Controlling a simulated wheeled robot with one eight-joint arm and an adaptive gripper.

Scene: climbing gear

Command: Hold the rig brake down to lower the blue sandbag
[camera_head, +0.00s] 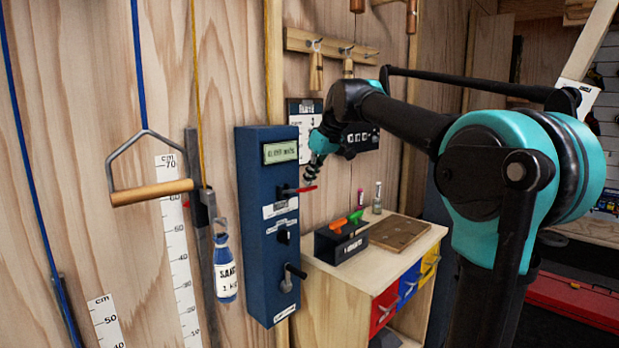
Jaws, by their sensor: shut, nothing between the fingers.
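A blue sandbag (226,270) with a white label hangs from a yellow rope at the left, in front of a grey vertical rail. The dark blue rig box (253,230) stands to its right. A red-handled lever (302,189) sticks out from the box's upper front; the label text is too small to read, so I cannot confirm it is the brake. A black crank (291,277) sits lower on the box. My gripper (310,178) is shut and empty, its tip just above the red lever; I cannot tell whether they touch.
A wooden bar handle (151,192) hangs on a blue rope at left. White centimetre scales (178,245) are on the wooden wall. A wooden cabinet (345,280) right of the rig carries a black box (340,243) with coloured handles and a brown board (403,233).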

